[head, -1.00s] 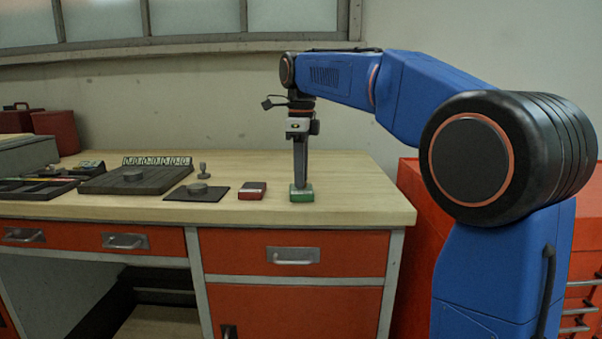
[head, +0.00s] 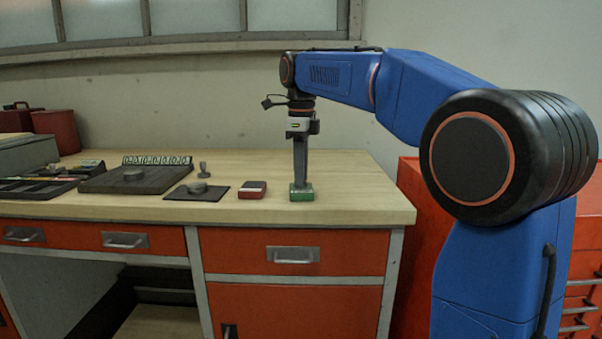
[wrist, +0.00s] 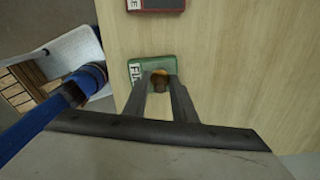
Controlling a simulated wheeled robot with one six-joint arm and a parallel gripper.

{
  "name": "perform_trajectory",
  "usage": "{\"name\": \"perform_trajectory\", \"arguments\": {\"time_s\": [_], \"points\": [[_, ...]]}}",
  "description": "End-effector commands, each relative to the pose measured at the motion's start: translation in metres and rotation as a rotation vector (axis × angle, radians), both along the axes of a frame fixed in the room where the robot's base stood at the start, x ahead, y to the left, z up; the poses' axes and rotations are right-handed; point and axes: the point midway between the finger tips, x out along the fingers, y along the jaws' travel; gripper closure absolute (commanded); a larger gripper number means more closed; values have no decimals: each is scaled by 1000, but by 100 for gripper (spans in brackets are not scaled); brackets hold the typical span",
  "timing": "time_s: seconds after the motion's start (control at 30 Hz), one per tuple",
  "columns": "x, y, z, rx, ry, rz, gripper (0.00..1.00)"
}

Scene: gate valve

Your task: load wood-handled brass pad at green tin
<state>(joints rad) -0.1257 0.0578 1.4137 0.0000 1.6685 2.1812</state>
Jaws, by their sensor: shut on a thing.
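The green tin (head: 302,194) sits near the right end of the wooden bench, and it also shows in the wrist view (wrist: 139,68). My gripper (head: 300,183) points straight down over the tin. In the wrist view my gripper (wrist: 161,84) is shut on the wood-handled brass pad (wrist: 160,77). Only its brown handle and a bit of yellow brass show between the fingertips. The pad is over the green tin; I cannot tell whether it touches the inside.
A red tin (head: 252,190) stands just left of the green one. Further left are a dark plate with a round piece (head: 197,190), a small stamp-like knob (head: 204,170), a dark board (head: 130,180) and a tray (head: 35,188). The bench right of the green tin is clear.

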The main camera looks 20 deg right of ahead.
Motion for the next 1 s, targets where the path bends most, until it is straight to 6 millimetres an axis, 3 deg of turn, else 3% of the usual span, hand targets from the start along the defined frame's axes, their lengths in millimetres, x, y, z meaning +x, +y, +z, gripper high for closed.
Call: {"name": "perform_trajectory", "arguments": {"time_s": [1.0], "points": [[0,0,60,0,1,0,94]]}}
